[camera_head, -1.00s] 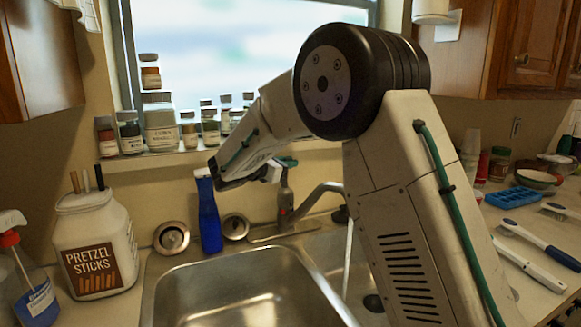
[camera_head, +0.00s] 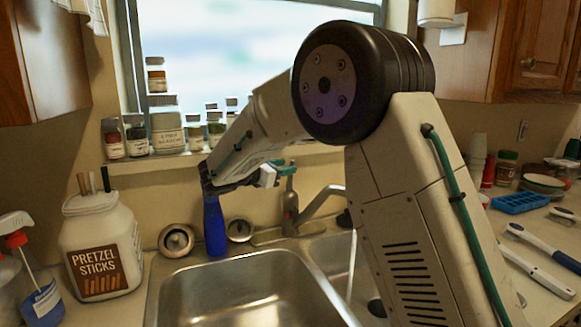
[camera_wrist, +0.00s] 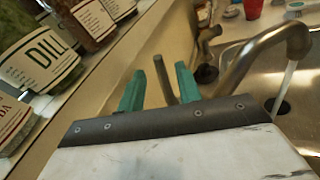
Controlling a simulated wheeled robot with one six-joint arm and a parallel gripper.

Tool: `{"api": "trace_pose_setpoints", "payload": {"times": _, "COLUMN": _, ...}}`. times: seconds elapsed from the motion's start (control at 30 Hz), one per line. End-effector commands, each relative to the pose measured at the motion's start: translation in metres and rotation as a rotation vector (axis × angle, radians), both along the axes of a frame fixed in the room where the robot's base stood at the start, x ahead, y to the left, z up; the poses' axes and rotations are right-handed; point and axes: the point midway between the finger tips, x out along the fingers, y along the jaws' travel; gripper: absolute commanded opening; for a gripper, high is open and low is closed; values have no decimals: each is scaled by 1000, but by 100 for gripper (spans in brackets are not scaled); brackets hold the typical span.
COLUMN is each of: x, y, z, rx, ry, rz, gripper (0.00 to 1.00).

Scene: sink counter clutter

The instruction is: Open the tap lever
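The metal tap (camera_head: 290,212) stands behind the double sink, with its spout curving right. In the wrist view its spout (camera_wrist: 258,50) runs to the upper right and a stream of water falls from it. The tap lever (camera_wrist: 164,80) is a thin grey bar. My gripper (camera_wrist: 159,72) is open, with its green fingers on either side of the lever and visible gaps between. In the head view my gripper (camera_head: 280,168) is at the top of the tap, its fingers small and partly hidden. I cannot tell whether a finger touches the lever.
A blue bottle (camera_head: 215,228) stands under my forearm, left of the tap. Spice jars line the window sill (camera_head: 250,158), close beside my gripper in the wrist view. A pretzel jar (camera_head: 100,245) stands at left. Brushes and a blue tray (camera_head: 520,203) lie at right.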

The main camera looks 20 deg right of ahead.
Motion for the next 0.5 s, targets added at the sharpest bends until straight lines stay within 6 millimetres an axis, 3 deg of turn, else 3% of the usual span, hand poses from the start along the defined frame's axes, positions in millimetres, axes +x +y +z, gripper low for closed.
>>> {"api": "trace_pose_setpoints", "payload": {"times": 0.2, "x": -13, "y": 30, "z": 4, "rx": 0, "ry": 0, "rz": 1, "gripper": 34}}
{"api": "trace_pose_setpoints", "payload": {"times": 0.5, "x": -16, "y": 37, "z": 5, "rx": 0, "ry": 0, "rz": -1, "gripper": 34}}
